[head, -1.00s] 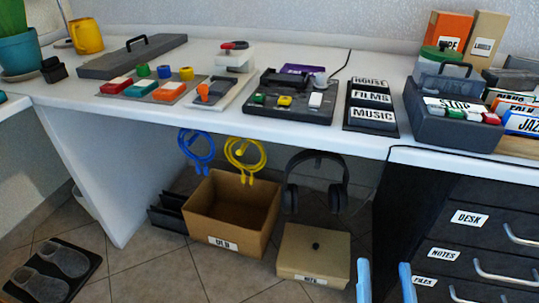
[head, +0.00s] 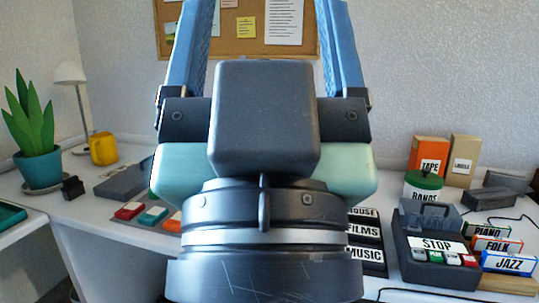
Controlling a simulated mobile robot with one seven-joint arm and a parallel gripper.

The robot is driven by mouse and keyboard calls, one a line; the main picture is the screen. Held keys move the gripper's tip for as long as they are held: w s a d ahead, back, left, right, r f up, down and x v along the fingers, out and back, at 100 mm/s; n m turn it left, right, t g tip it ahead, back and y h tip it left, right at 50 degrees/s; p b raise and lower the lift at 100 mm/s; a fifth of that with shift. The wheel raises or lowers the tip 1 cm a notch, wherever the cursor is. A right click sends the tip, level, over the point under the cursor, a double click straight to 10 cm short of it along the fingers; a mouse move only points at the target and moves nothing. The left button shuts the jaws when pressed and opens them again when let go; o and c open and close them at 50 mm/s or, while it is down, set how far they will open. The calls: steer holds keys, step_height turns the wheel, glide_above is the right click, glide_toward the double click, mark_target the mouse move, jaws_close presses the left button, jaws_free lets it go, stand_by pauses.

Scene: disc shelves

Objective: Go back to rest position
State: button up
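My gripper (head: 263,30) is raised upright in the middle of the head view, close to the camera. Its two blue fingers are wide apart with nothing seen between them but the corkboard and wall behind. Its wrist and body hide the middle of the white desk (head: 110,220). The gripper is well above the desk and touches nothing that I can see.
A potted plant (head: 38,140), yellow mug (head: 103,148) and lamp stand at left. A dark box marked STOP (head: 430,262), JAZZ box (head: 508,263), green-lidded tin (head: 423,184) and TAPE box (head: 429,155) are at right. A corkboard (head: 290,45) hangs behind.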

step_height(320, 180, up, 36)
steer(key=p, duration=3.4)
steer(key=shift+w+d, duration=0.15)
